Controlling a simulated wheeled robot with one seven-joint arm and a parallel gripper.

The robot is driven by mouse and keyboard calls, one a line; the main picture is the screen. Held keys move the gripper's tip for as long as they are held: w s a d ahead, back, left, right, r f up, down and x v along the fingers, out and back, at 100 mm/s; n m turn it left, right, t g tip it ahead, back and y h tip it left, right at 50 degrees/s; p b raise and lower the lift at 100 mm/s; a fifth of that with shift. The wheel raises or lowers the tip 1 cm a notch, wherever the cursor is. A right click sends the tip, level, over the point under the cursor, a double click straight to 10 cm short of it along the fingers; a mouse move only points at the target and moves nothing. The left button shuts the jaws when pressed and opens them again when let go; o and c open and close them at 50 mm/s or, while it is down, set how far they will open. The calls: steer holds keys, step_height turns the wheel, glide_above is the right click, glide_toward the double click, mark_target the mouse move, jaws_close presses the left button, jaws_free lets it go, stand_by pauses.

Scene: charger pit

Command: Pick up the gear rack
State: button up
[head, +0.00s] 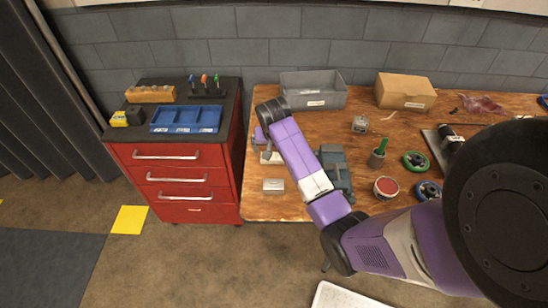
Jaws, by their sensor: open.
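My purple arm reaches over the wooden workbench (353,107) to its left part. My gripper (267,154) points down there, open, near the bench's left edge. A small pale, flat piece (277,159) lies right at the fingertips, partly hidden by the gripper. It may be the gear rack, but it is too small for me to see any teeth. I cannot tell whether the fingers touch it. A small silver-grey block (273,186) lies just in front of it, apart from the gripper.
A grey bin (318,101) and a cardboard box (405,101) stand at the back. A grey-green vise (337,168) sits right of the gripper. A brush cup (377,160), red-topped tin (386,188) and green handwheel (416,161) are farther right. A red drawer cabinet (178,183) stands left.

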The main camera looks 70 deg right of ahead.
mark_target(274, 156)
steer(key=shift+x, duration=3.4)
steer(key=shift+w, duration=0.15)
steer(key=c, duration=1.2)
steer(key=shift+r, duration=0.1)
step_height(274, 156, up, 20)
